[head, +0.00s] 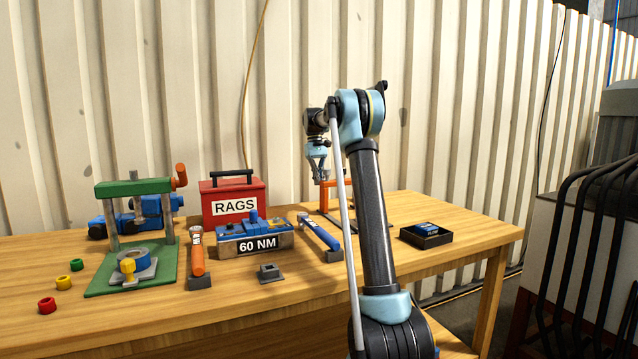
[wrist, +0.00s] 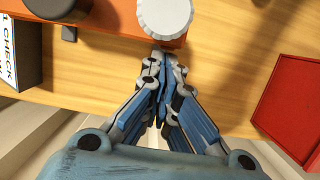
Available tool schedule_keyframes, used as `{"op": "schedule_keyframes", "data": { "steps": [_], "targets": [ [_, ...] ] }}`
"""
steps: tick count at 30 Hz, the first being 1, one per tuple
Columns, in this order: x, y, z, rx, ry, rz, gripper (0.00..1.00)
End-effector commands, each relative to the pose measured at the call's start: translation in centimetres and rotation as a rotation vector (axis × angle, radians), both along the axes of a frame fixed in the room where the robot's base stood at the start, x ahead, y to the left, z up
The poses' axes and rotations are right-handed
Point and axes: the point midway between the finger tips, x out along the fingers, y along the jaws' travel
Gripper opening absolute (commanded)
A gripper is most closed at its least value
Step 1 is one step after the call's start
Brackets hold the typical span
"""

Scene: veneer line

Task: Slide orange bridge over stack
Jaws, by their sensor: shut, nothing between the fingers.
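The orange bridge (head: 324,200) stands near the back of the wooden table, partly hidden behind my arm in the head view. In the wrist view its orange bar (wrist: 105,12) runs along the top edge, with a white ridged round knob (wrist: 165,17) at its end. My gripper (head: 321,176) is shut and empty, just above and beside the bridge. In the wrist view the closed fingertips (wrist: 161,62) are just below the knob; I cannot tell whether they touch it. I cannot make out a stack for certain.
A white block marked CHECK (wrist: 12,55) is left of the bar in the wrist view. A red RAGS box (head: 234,200), a blue 60 NM unit (head: 253,234), a blue-handled tool (head: 320,233) and a green press (head: 135,187) stand left. A black box (head: 426,236) lies right.

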Motion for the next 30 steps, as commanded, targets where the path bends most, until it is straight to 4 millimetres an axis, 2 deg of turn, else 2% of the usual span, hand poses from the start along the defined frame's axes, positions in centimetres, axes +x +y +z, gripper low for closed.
{"op": "schedule_keyframes", "data": {
  "steps": [11,16,23,30],
  "targets": [
    [-0.1,-0.1,0.0,0.0,0.0,0.0,0.0],
    [-1.1,-0.4,0.0,0.0,0.0,-0.001,0.0],
    [-4.7,-1.6,0.0,0.0,0.0,-0.001,0.0],
    [-9.8,-3.3,0.0,0.0,0.0,-0.002,0.0]
  ]
}}
